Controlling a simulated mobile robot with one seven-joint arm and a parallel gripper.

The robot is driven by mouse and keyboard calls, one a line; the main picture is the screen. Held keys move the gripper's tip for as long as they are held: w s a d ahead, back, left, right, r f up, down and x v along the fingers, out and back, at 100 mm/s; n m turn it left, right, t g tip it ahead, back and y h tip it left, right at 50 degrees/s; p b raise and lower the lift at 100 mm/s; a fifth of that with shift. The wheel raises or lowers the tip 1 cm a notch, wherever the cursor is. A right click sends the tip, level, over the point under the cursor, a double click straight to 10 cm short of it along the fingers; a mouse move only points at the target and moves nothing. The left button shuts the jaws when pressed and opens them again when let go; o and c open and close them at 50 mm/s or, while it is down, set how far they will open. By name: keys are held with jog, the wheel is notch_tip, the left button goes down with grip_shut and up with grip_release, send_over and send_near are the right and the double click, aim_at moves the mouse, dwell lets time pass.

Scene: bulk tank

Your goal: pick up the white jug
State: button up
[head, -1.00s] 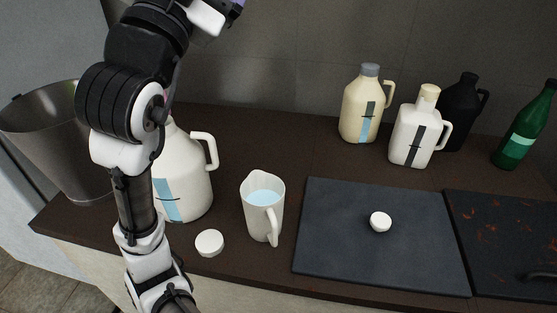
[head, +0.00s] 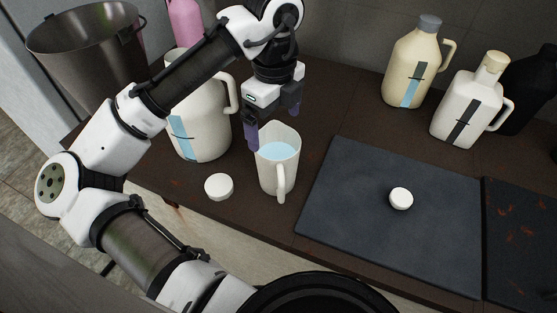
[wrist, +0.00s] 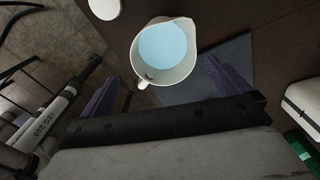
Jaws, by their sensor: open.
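A small open white jug (head: 278,176) with pale blue liquid stands upright on the dark counter, its handle toward the front. It also shows in the wrist view (wrist: 183,78), from above. My gripper (head: 273,122) is open and empty, just behind and above this jug's rim in the head view. In the wrist view its purple fingers (wrist: 160,80) are apart, with the jug ahead between them. Another white jug (head: 465,112), with a cap and black stripe, stands at the back right. A larger off-white jug (head: 205,125) with a blue stripe stands left of my gripper, partly hidden by my arm.
A white lid (head: 219,186) lies left of the open jug. A dark mat (head: 385,240) with a white cap (head: 401,198) lies to the right. A cream jug (head: 410,65) and a black jug (head: 530,85) stand behind. A metal bucket (head: 85,60) is at the left.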

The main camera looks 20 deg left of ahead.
aim_at(278, 142)
jog(key=f, duration=0.8)
jog(key=shift+w+d+f+p, duration=0.15)
jog(key=shift+d+f+p, duration=0.05)
jog(key=shift+f+p, duration=0.15)
jog(key=shift+c, duration=0.4)
jog(key=shift+r, duration=0.1)
jog(key=c, duration=1.2)
